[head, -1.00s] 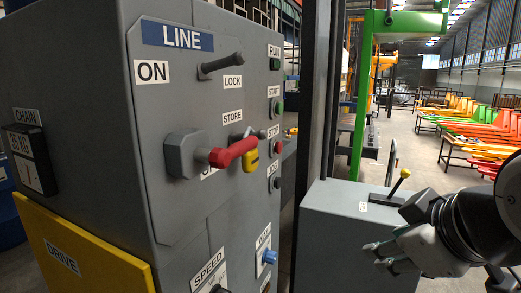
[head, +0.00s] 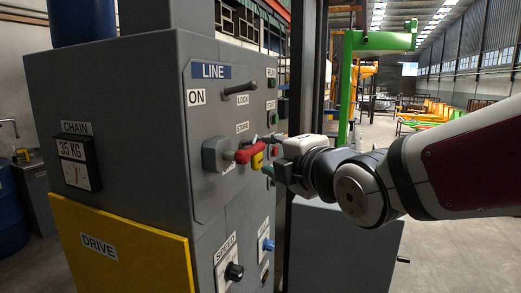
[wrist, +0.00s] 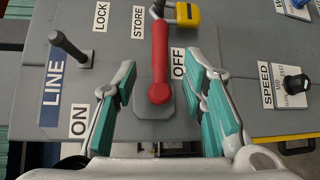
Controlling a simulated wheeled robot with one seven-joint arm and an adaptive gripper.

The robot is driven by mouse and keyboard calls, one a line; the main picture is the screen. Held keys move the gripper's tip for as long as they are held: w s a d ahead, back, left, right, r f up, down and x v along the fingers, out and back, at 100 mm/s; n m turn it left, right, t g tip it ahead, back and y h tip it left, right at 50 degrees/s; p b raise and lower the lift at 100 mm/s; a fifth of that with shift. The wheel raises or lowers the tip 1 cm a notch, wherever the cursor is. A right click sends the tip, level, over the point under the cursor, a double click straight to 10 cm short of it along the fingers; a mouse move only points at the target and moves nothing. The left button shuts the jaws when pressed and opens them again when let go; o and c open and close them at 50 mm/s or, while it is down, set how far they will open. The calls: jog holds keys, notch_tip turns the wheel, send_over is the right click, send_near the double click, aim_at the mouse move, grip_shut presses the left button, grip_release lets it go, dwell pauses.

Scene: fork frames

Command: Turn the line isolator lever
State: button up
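The red isolator lever (head: 249,152) sits on a grey boss (head: 214,154) on the panel under the LINE sign. It points right in the head view, beside the OFF label (wrist: 178,63); the ON label (head: 196,97) is up and left. In the wrist view the lever (wrist: 160,55) stands between the fingers of my gripper (wrist: 162,68). The gripper is open, with a teal-padded finger on each side and visible gaps to the lever. In the head view my gripper (head: 271,155) is at the lever's right end, partly hiding the area there.
A yellow padlock (wrist: 188,14) hangs by the STORE label near the lever's far end. A dark peg (wrist: 70,48) sticks out by the LOCK label. The SPEED knob (head: 234,271) and blue knob (head: 268,245) are lower on the panel. A grey cabinet (head: 345,245) stands to the right.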

aim_at(259, 150)
jog(key=x, duration=1)
jog(key=shift+s, duration=0.1)
grip_shut()
